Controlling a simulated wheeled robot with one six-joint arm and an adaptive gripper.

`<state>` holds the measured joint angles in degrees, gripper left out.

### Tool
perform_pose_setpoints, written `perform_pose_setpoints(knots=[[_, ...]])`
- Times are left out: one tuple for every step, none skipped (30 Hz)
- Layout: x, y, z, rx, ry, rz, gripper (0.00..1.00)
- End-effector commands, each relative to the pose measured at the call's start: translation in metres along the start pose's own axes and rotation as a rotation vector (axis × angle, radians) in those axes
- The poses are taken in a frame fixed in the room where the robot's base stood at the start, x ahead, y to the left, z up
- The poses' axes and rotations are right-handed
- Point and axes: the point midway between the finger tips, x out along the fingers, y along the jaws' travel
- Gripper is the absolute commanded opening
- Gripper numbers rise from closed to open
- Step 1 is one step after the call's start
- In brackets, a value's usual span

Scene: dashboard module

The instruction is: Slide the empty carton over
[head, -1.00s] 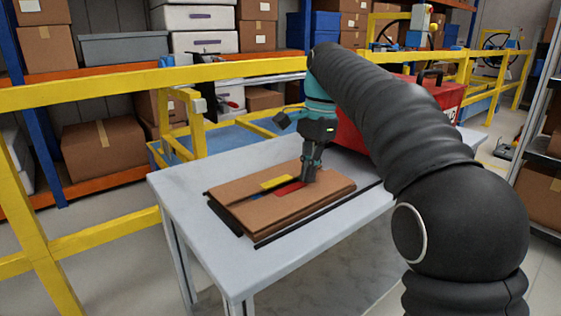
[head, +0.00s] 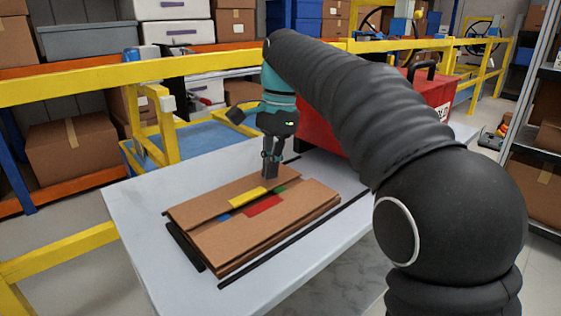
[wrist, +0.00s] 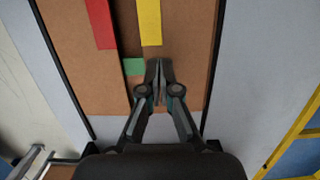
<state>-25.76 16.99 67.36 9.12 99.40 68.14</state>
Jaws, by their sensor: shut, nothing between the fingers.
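The carton (head: 222,241) is a flat brown cardboard piece with a seam between its panels, lying on the grey table between thin black strips. It has yellow (head: 248,197), red (head: 263,206), green and blue patches. My gripper (head: 269,176) is shut and empty, pointing down at the carton's far edge. In the wrist view the shut fingertips (wrist: 159,64) overlap the carton's end (wrist: 185,85) beside the green patch (wrist: 134,66). I cannot tell whether they touch it. No contents show.
The grey table (head: 135,210) is bare at the left and front. A red case (head: 318,133) stands at its back right. A yellow rail (head: 95,83) runs behind, with shelves of boxes beyond. A metal rack (head: 540,130) stands at the right.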

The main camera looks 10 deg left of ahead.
Motion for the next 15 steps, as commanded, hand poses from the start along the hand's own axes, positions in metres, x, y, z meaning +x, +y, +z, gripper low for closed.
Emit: perform_pose_setpoints(knots=[[0.002, 0.0, 0.011, -0.004, 0.0, 0.0, 0.0], [0.003, 0.0, 0.017, -0.004, 0.0, 0.0, 0.0], [0.004, 0.0, 0.025, -0.005, 0.0, 0.0, 0.0], [0.005, 0.0, 0.03, -0.005, 0.0, 0.0, 0.0], [0.006, 0.0, 0.035, -0.005, 0.0, 0.0, 0.0], [0.007, 0.0, 0.043, -0.006, 0.0, 0.001, 0.0], [0.008, 0.0, 0.047, -0.005, 0.0, 0.001, 0.0], [0.009, -0.001, 0.051, -0.005, 0.0, 0.001, 0.0], [0.01, -0.001, 0.057, -0.006, 0.0, 0.001, 0.0], [0.011, -0.001, 0.061, -0.006, 0.0, 0.0, 0.0], [0.011, -0.001, 0.064, -0.005, 0.0, 0.0, 0.0], [0.015, 0.0, 0.064, -0.003, 0.0, 0.001, 0.0], [0.018, 0.0, 0.063, -0.002, -0.001, 0.002, 0.0], [0.02, 0.0, 0.062, -0.002, -0.001, 0.002, 0.0], [0.022, 0.0, 0.061, -0.002, 0.0, 0.001, 0.0]])
